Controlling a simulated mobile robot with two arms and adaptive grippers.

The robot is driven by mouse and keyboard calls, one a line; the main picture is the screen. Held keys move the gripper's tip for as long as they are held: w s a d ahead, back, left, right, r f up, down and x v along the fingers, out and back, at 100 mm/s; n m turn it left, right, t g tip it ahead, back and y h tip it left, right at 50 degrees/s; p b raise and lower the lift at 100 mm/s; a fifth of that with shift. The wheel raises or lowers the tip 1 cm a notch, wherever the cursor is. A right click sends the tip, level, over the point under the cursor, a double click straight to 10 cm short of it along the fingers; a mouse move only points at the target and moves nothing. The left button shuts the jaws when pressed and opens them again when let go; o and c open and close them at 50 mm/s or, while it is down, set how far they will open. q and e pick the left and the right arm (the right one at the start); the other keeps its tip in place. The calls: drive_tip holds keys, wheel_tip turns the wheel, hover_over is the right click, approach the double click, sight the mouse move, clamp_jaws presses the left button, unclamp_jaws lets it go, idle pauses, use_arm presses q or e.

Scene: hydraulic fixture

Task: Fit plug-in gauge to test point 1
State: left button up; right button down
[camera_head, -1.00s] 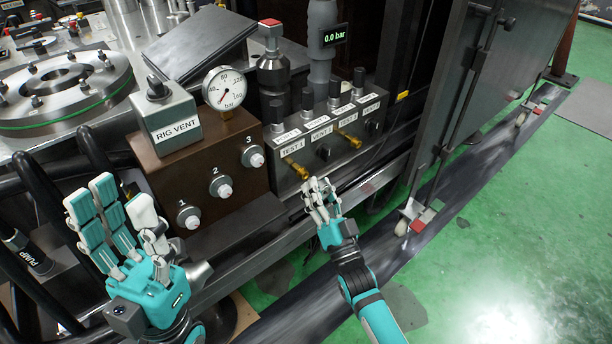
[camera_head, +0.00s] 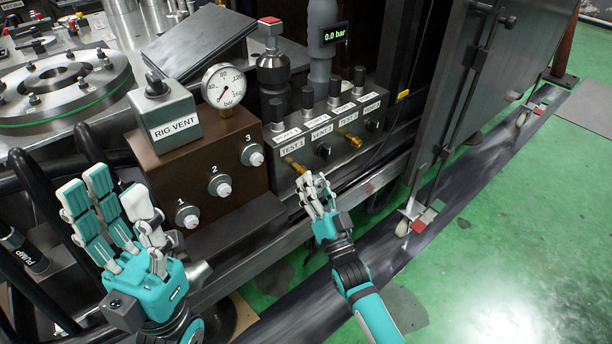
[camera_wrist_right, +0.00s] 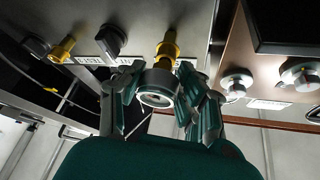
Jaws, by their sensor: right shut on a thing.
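The test block carries a TEST 1 label, with a brass test point (camera_head: 292,163) below it. My right gripper (camera_head: 316,193) is in front of this point. In the right wrist view its fingers (camera_wrist_right: 160,98) are shut around a round grey piece with a ringed face (camera_wrist_right: 157,90), which I take to be the plug-in gauge. The brass point (camera_wrist_right: 168,50) shows directly behind and above the piece. I cannot tell whether they touch. The fingers hide the piece in the head view. My left gripper (camera_head: 108,215) is open and empty, with its fingers extended, at the lower left.
The brown block (camera_head: 205,150) with numbered knobs, a dial gauge (camera_head: 224,87) and the RIG VENT box (camera_head: 163,118) stands left of the test block (camera_head: 330,130). A second brass point (camera_head: 350,138) is to the right. A display (camera_head: 334,35) reads 0.0 bar. Green floor lies right.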

drive_tip(key=shift+w+a, duration=0.2)
drive_tip(key=shift+w, duration=0.05)
idle(0.6)
drive_tip(key=c, duration=0.8)
unclamp_jaws()
drive_tip(key=shift+s+f, duration=0.1)
